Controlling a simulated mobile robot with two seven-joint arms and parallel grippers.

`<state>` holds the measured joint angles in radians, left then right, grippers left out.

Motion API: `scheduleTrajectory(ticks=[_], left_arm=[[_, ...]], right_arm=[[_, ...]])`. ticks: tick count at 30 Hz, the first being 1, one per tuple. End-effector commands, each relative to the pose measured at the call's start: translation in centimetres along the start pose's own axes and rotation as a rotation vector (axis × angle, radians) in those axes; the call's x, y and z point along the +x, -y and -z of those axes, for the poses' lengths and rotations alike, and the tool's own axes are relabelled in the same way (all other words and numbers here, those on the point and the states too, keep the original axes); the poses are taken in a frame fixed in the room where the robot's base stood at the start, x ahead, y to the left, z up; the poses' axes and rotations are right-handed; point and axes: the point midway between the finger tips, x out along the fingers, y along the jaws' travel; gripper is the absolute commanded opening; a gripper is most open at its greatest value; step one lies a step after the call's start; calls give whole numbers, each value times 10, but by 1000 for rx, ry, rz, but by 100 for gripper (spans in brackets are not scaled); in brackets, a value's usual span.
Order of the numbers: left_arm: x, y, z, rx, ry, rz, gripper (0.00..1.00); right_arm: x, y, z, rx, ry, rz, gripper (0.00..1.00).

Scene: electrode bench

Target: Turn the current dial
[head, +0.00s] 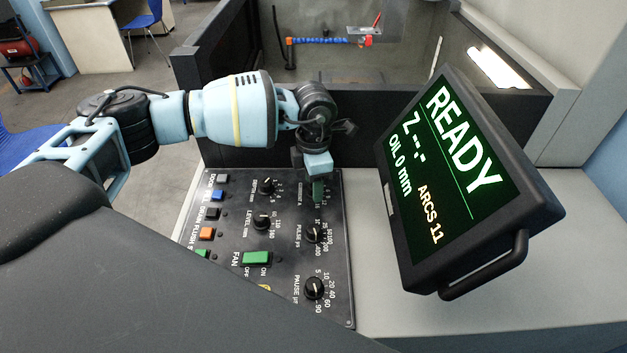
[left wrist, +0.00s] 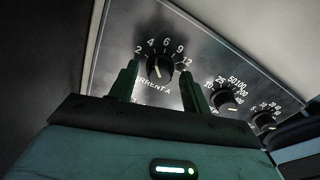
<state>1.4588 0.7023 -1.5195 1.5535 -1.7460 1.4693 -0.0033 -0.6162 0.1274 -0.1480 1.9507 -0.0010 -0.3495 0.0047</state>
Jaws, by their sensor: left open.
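The current dial (left wrist: 160,68) is a round black knob with a white mark, on a dark panel with numbers from 2 to 12 around it. In the left wrist view its label reads partly as "CURRENT A". My left gripper (left wrist: 158,70) is open, with one dark green finger on each side of the knob. I cannot tell whether either finger touches it. In the head view my left gripper (head: 318,190) points down at the upper right of the control panel (head: 285,205) and hides the dial. My right gripper is not in view.
The pulse dial (head: 314,233) and pause dial (head: 314,288) sit nearer on the panel, with the level dial (head: 261,221) and a green fan switch (head: 256,258) to their left. A tilted screen (head: 455,170) reading READY stands to the right. A dark-walled tank (head: 350,130) lies behind.

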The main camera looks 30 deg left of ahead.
Motion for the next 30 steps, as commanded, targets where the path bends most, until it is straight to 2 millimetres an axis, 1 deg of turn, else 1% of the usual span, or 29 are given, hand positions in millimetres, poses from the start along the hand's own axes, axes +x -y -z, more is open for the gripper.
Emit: scheduleTrajectory(ticks=[6,16,17,23,30], left_arm=[[1,0,0,0,-1,0,48],[0,0,0,0,0,1,5],[0,0,0,0,0,1,4],[0,0,0,16,0,1,4],[0,0,0,119,0,1,4]], right_arm=[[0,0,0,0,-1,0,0],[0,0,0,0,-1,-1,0],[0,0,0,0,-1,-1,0],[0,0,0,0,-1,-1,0],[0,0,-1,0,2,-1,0]])
